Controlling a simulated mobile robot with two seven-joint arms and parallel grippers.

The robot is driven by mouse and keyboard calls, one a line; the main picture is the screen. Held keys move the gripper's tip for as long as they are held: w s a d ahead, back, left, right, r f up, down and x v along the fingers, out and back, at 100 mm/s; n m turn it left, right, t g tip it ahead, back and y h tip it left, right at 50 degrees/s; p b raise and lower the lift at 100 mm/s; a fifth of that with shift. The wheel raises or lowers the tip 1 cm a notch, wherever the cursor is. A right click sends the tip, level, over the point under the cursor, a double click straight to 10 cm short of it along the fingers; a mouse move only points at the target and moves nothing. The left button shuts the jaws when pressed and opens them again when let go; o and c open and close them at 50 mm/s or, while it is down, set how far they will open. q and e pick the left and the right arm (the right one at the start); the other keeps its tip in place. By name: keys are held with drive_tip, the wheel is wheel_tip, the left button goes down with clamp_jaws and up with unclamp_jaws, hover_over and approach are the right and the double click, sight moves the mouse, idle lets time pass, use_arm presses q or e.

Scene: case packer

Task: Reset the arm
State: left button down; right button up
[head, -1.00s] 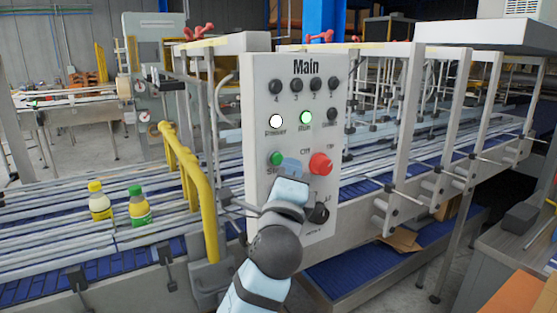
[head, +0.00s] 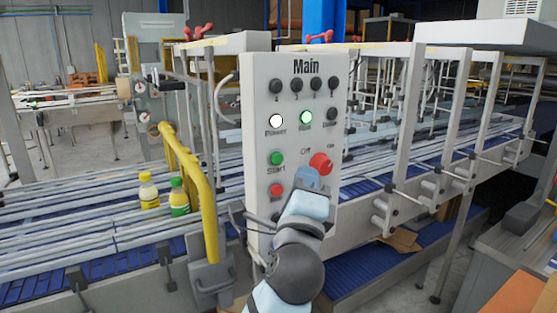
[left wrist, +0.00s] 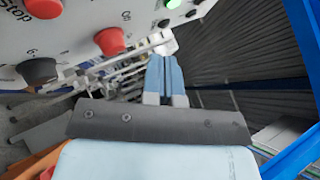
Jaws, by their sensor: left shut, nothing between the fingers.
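The grey control panel marked Main (head: 260,215) stands upright in the middle of the head view. Its white Power light (head: 276,121) and green Run light (head: 306,117) are lit. A green Start button (head: 277,158), a red Stop button (head: 277,190) and a red rotary knob (head: 320,163) show below. My left gripper (head: 309,172) is shut and empty, in front of the panel just below the red knob; contact cannot be told. In the left wrist view its blue fingers (left wrist: 166,78) are together, with the red knob (left wrist: 111,41) and a black knob (left wrist: 38,72) to the left. My right gripper is out of view.
A yellow-capped bottle (head: 148,191) and a green-and-yellow bottle (head: 179,197) stand on the conveyor left of the panel. A yellow guard rail (head: 207,215) is close beside the panel. Metal frame posts (head: 403,140) line the conveyor on the right.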

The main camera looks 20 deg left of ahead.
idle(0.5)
use_arm(q)
wheel_tip(320, 180, down, 29)
drive_tip(key=s+a+n+g+h, duration=0.1)
drive_tip(key=s+n+g+h, duration=0.2)
drive_tip(key=n+g+h, duration=0.25)
drive_tip(key=s+a+f+n+g+h, duration=0.1)
drive_tip(key=s+f+n, duration=0.4)
drive_tip(key=s+f, duration=0.5)
drive_tip(key=s+a+f+n+g+h, duration=0.1)
drive_tip(key=s+a+f+n+g, duration=0.2)
drive_tip(key=s+f, duration=0.7)
wheel_tip(320, 180, down, 5)
drive_tip(key=n+g, duration=0.2)
drive_tip(key=n, duration=0.1)
drive_tip(key=shift+s+a, duration=0.2)
drive_tip(key=shift+s, duration=0.15)
